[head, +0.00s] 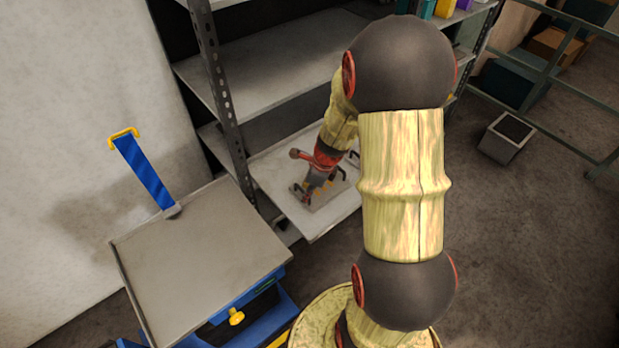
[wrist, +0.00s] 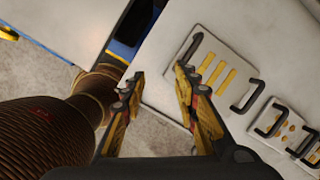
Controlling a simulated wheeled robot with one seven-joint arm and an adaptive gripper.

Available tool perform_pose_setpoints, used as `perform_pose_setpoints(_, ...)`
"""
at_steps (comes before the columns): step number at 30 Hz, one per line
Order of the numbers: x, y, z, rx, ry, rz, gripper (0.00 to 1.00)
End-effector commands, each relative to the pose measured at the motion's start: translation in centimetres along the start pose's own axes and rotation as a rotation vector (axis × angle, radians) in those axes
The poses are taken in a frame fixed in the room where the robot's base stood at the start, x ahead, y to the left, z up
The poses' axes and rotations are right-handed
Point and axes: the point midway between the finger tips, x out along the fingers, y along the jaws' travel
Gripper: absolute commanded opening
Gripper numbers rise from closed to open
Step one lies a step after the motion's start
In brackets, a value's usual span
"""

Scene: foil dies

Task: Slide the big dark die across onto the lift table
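The largest die in view is a flat plate (wrist: 211,88) with yellow bars and black handles, on the pull-out shelf (head: 335,222). It looks pale grey rather than dark. In the head view, my arm and gripper partly cover the dies. My gripper (wrist: 160,82) is open and empty. Its right fingertip is close to the die's left handle; I cannot tell if they touch. Its left fingertip is by the shelf edge. The lift table (head: 195,255) has a bare grey top, with a blue upright handle (head: 146,172). Its top also shows in the wrist view (wrist: 75,25).
A smaller die (wrist: 270,120) with black handles lies beside the large one, with another at the picture's edge. A narrow gap separates shelf and lift table. A metal rack post (head: 220,90) stands behind. A grey box (head: 506,138) is on the floor at right.

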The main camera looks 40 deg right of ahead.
Motion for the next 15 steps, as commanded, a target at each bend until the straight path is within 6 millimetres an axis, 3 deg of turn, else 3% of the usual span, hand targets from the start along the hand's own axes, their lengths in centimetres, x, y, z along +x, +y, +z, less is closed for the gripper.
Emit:
perform_pose_setpoints(3, -0.4, -2.8, 0.9, 0.276, -0.029, -0.077, 0.3)
perform_pose_setpoints(6, -0.6, -3.8, 1.0, 0.451, -0.046, -0.11, 0.3)
perform_pose_setpoints(15, 0.1, -4.2, 0.9, 0.61, -0.057, -0.124, 0.3)
